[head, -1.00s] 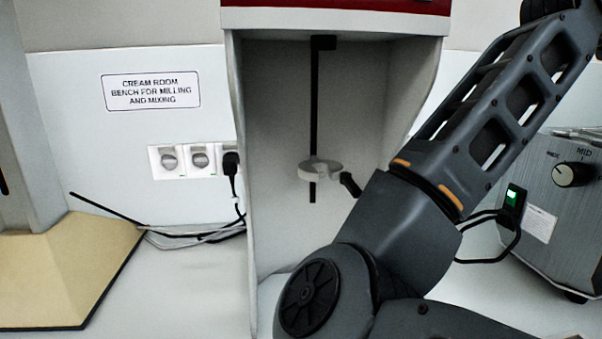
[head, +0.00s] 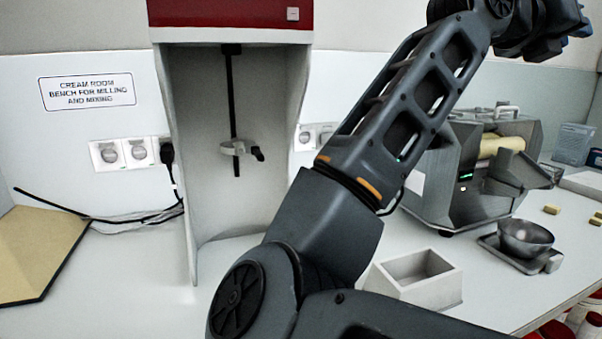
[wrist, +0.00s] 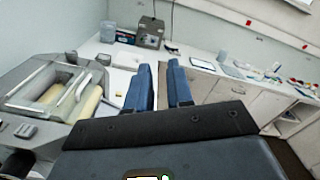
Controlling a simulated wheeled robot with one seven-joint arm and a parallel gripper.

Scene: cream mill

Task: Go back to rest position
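My arm is raised and stretches up to the right across the head view. My gripper (head: 578,22) is partly in view at the top right, high above the bench. In the wrist view my gripper (wrist: 159,68) shows two blue fingers standing apart, with nothing between them. The bench (wrist: 110,52) and the floor area beyond lie past the fingers.
A red-topped mixer stand (head: 230,22) with a ring holder (head: 238,148) stands behind my arm. To the right are a roller mill (head: 470,165), a white open box (head: 418,278) and a steel bowl (head: 525,238). A beige board (head: 35,255) lies left.

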